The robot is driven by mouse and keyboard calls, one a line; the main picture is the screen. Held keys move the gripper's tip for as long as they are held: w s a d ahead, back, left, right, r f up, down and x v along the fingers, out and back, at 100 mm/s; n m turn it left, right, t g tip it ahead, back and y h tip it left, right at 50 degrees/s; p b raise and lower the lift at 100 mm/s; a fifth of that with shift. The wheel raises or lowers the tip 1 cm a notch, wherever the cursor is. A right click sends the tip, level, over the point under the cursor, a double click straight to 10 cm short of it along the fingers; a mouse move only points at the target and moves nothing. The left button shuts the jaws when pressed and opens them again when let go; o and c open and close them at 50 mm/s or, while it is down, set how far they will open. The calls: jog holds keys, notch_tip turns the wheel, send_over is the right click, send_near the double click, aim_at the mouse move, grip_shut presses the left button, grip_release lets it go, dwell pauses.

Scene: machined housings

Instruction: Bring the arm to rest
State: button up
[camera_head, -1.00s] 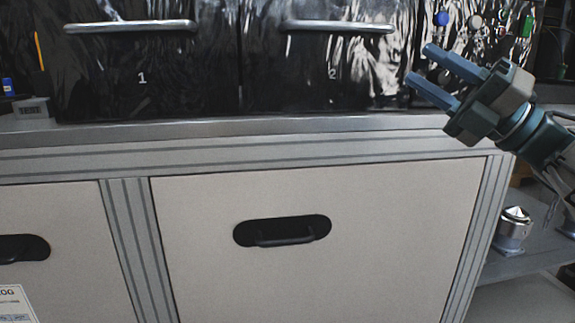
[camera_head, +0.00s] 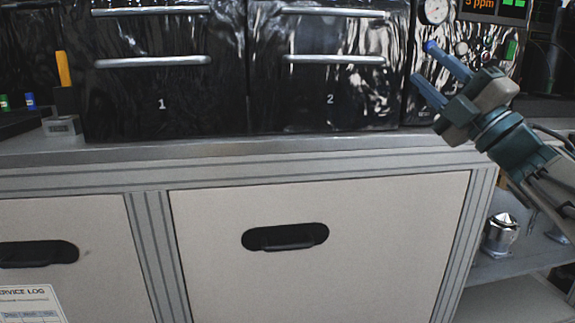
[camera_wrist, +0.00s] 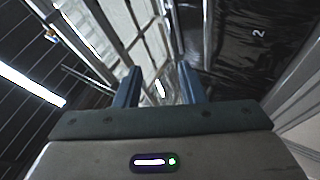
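My gripper (camera_head: 427,66) is raised at the right of the head view, in front of the gauge panel and beside the black door marked 2. Its two blue fingers point up and to the left and are spread apart, with nothing between them. In the wrist view, my gripper (camera_wrist: 160,87) also shows an open gap between the fingers, with no object held.
Two black glossy units, marked 1 (camera_head: 160,120) and 2 (camera_head: 330,115), stand on a grey bench (camera_head: 250,147). Pale cabinet doors (camera_head: 330,200) with dark recessed handles are below. A metal housing (camera_head: 500,235) sits on a lower shelf at right.

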jog(key=w+d+r+m+t+h+p, duration=0.25)
jog(key=w+m+h+p, duration=0.25)
jog(key=m+h+p, duration=0.65)
jog(key=s+a+f+m+g+h+p, duration=0.2)
jog(key=s+f+m+g+h+p, duration=0.15)
jog(key=f+m+g+p, duration=0.25)
jog(key=s+a+f+m+g+h+p, duration=0.2)
jog(key=s+f+m+g+p, duration=0.2)
jog(key=f+m+g+p, duration=0.25)
jog(key=s+a+f+m+g+y+p, duration=0.1)
jog(key=s+a+g+p, duration=0.2)
jog(key=s, duration=0.3)
jog(key=s+a+f+m+g+y+p, duration=0.1)
jog(key=s+a+f+g+p, duration=0.1)
jog(key=s, duration=0.5)
jog(key=shift+a+f+g+p, duration=0.15)
jog(key=shift+a+g+p, duration=0.45)
jog(key=shift+g, duration=0.5)
jog(key=shift+d, duration=0.15)
